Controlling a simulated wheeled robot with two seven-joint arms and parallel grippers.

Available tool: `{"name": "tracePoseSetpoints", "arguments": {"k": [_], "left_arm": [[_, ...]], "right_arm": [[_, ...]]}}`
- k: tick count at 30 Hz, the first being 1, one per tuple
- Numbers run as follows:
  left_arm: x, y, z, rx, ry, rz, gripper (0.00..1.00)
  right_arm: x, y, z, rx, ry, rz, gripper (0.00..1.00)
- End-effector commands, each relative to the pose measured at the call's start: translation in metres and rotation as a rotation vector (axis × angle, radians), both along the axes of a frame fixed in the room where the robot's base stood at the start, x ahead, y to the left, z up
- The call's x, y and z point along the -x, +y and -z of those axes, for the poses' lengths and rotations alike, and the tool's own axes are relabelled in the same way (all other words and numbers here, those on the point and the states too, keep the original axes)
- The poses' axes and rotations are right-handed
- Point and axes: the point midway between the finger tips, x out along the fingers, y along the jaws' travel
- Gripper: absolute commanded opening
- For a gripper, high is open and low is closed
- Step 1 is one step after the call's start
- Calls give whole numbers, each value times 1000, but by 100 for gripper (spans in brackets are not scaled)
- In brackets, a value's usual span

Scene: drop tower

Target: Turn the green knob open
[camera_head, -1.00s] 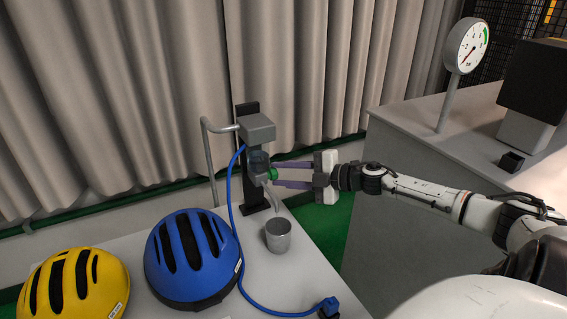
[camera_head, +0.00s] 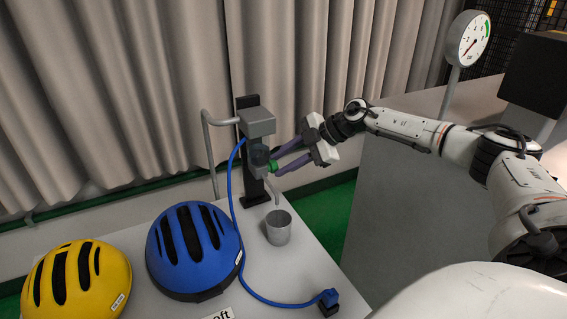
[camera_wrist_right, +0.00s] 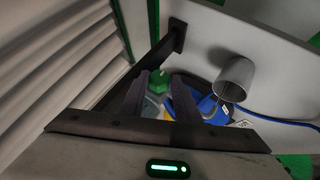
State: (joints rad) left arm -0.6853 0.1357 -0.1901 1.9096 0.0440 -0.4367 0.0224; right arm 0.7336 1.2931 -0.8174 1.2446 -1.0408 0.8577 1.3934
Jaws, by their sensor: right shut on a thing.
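The green knob (camera_head: 273,167) sits on the side of a grey dispenser (camera_head: 257,123) mounted on a dark post. My right gripper (camera_head: 277,164) is shut on the knob, its purple fingers coming in from the upper right at a slant. In the right wrist view the green knob (camera_wrist_right: 157,81) shows near the tips of the two dark fingers (camera_wrist_right: 161,83), partly covered by them. I cannot tell how far the knob is turned. My left gripper is not in view.
A grey cup (camera_head: 279,230) stands below the bent spout. A blue helmet (camera_head: 188,270) and a yellow helmet (camera_head: 75,288) lie on the table's left. A blue hose (camera_head: 235,215) runs to a blue fitting (camera_head: 328,302). A gauge (camera_head: 468,39) stands behind my arm.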

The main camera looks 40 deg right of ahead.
Motion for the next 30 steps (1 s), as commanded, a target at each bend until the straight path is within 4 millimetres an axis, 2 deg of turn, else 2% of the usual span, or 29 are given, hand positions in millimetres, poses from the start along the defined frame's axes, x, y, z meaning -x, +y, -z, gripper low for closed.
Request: {"name": "tracePoseSetpoints", "arguments": {"k": [9, 21, 22, 25, 30], "left_arm": [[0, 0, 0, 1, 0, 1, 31], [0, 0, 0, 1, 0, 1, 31], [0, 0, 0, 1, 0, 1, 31], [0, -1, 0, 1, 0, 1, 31], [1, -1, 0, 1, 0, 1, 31]], "right_arm": [[-3, -1, -3, -26, 68, 5, 7], [-3, 0, -3, -29, 73, 4, 7], [-3, 0, -3, -29, 73, 4, 31], [-3, 0, -3, -28, 73, 2, 47], [-2, 0, -2, -28, 75, 1, 47]]}}
